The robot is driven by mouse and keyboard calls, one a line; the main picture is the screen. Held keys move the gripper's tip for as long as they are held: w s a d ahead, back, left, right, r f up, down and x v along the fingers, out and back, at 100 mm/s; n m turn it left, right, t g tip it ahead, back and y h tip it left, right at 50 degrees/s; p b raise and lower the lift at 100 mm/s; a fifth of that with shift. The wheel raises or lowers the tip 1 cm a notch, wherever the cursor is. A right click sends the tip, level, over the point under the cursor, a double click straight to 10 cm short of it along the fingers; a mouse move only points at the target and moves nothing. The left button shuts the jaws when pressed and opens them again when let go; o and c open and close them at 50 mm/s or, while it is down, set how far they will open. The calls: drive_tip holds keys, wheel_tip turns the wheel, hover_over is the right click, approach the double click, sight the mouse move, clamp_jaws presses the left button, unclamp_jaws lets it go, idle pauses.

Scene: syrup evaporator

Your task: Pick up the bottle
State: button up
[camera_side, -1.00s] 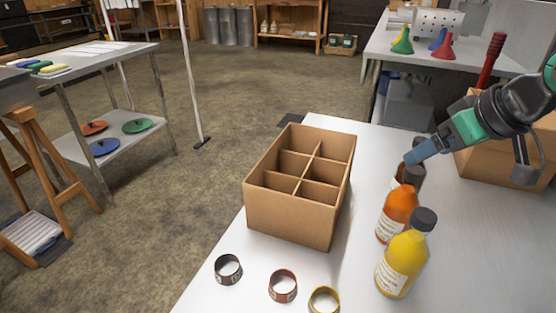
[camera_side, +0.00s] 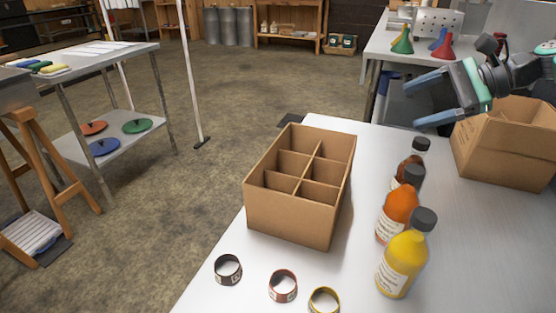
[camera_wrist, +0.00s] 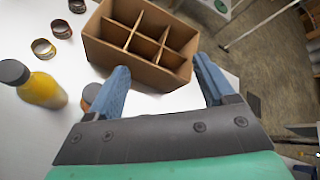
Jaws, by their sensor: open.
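Three bottles with dark caps stand upright in a row on the white table: a yellow one (camera_side: 401,264) in front, an orange one (camera_side: 396,213) behind it, and a dark brown one (camera_side: 408,168) at the back, partly hidden. In the wrist view the yellow bottle (camera_wrist: 42,88) is at the left, and part of an orange-brown bottle (camera_wrist: 91,94) shows behind the left finger. My gripper (camera_side: 424,103) is above and beyond the brown bottle, its blue fingers spread apart and empty. In the wrist view the gripper (camera_wrist: 165,80) has nothing between its fingertips except table and box edge.
A cardboard box with several compartments (camera_side: 290,217) stands left of the bottles, its visible compartments empty. A black ring (camera_side: 228,269), a red ring (camera_side: 283,286) and a yellow ring (camera_side: 324,301) lie in front. Another cardboard box (camera_side: 500,150) stands at the right.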

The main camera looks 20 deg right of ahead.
drive_tip(key=s+d+r+m+t+y, duration=0.1)
drive_tip(key=d+r+m+t+y, duration=0.1)
drive_tip(key=d+m+t+y, duration=0.45)
drive_tip(key=m+g+h, duration=0.1)
drive_tip(key=g+h, duration=0.1)
approach(414, 143)
drive_tip(key=x, duration=1)
drive_tip(key=shift+w+d+f, duration=0.1)
drive_tip(key=shift+w+f, duration=0.05)
drive_tip(key=shift+w, duration=0.25)
clamp_jaws()
